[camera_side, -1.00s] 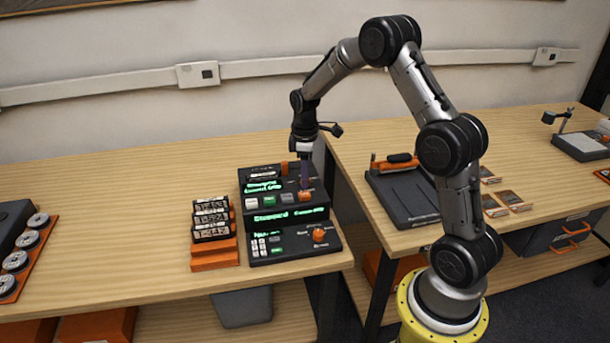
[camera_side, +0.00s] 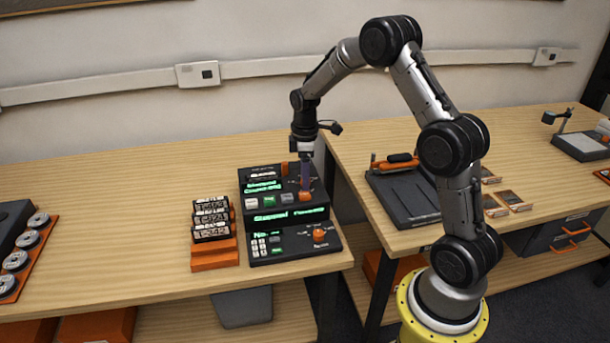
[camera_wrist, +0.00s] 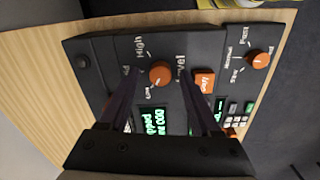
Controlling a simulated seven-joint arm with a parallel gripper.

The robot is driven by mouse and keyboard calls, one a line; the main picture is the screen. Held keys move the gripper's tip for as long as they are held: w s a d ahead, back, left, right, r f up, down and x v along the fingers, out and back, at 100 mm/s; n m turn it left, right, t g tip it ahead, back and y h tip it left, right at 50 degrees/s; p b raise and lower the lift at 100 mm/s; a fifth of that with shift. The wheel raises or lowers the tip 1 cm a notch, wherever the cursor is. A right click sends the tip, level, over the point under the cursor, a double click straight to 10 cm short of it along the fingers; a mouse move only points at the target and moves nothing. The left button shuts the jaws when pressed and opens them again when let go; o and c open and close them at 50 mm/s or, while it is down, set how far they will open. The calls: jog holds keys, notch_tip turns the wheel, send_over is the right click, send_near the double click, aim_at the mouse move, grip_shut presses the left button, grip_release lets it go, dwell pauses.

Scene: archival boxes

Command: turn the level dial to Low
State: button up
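The level dial (camera_wrist: 160,73) is a round orange knob on the dark control unit, with "High" and "Low" printed beside it and "Level" to its right in the wrist view. The angle of its pointer is too small to read surely. My gripper (camera_wrist: 160,78) is open, with one dark finger on each side of the dial in that view. I cannot tell whether the fingers touch it. In the side view, my gripper (camera_side: 305,187) points straight down over the right part of the upper panel, its tips close to an orange part there.
An orange square button (camera_wrist: 204,82) sits close to the right finger. A second orange dial (camera_side: 319,236) is on the lower panel. Stacked labelled boxes (camera_side: 211,218) stand left of the control unit. A dark tray (camera_side: 403,193) lies on the right table.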

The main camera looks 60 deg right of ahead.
notch_tip(320, 180, up, 14)
jog(key=shift+s+a, duration=0.15)
dwell(0.6)
jog(key=shift+f, duration=0.1)
